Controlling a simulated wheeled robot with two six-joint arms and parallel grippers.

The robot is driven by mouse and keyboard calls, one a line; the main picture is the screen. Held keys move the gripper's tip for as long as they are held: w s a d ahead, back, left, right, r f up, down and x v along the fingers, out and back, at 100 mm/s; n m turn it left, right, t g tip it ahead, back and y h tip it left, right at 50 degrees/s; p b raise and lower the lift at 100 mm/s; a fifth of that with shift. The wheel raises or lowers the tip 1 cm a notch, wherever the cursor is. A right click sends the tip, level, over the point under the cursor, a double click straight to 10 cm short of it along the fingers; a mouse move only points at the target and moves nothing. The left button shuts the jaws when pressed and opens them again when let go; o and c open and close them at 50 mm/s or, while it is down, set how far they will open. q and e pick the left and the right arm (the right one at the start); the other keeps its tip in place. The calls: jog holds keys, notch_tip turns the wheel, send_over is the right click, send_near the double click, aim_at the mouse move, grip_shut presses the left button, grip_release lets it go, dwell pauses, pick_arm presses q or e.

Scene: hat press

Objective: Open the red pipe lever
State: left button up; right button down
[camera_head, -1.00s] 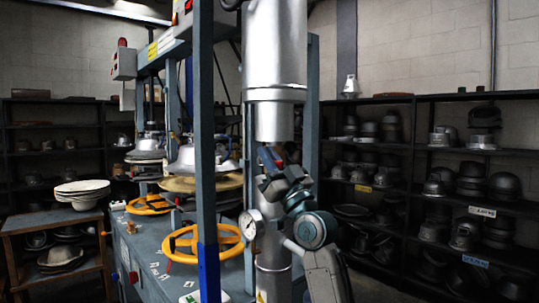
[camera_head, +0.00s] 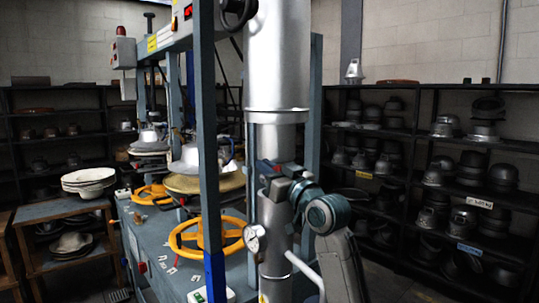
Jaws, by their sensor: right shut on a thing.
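The red pipe lever (camera_head: 265,164) shows only as a small dark red piece in front of the silver vertical pipe (camera_head: 277,65). My right gripper (camera_head: 271,175) is at the lever, in front of the pipe, and is shut on it. The gripper and wrist hide most of the lever, so its angle cannot be told. My right arm comes up from the lower right. My left gripper is not in view.
A pressure gauge (camera_head: 254,237) sits just below the gripper. A yellow handwheel (camera_head: 207,236) and a blue-grey frame post (camera_head: 207,130) stand to the left. Black shelves (camera_head: 418,140) with hat moulds line the right. Some floor is free at lower right.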

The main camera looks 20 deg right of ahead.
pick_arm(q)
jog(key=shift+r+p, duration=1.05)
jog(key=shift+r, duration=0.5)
pick_arm(e)
jog(key=shift+w+a+r+g, duration=0.1)
jog(key=shift+w+r+g, duration=0.25)
jog(key=shift+g, duration=0.25)
jog(key=c, duration=1.5)
grip_release()
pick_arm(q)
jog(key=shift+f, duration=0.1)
pick_arm(e)
jog(key=shift+s+f, duration=0.1)
jog(key=shift+s+f+b, duration=0.15)
jog(key=shift+s+b, duration=0.15)
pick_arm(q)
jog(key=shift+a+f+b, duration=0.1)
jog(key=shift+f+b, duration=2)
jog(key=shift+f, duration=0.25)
pick_arm(e)
jog(key=shift+r+v, duration=0.1)
jog(key=shift+v, duration=2.4)
jog(key=shift+r+v, duration=0.15)
jog(key=shift+v, duration=2.4)
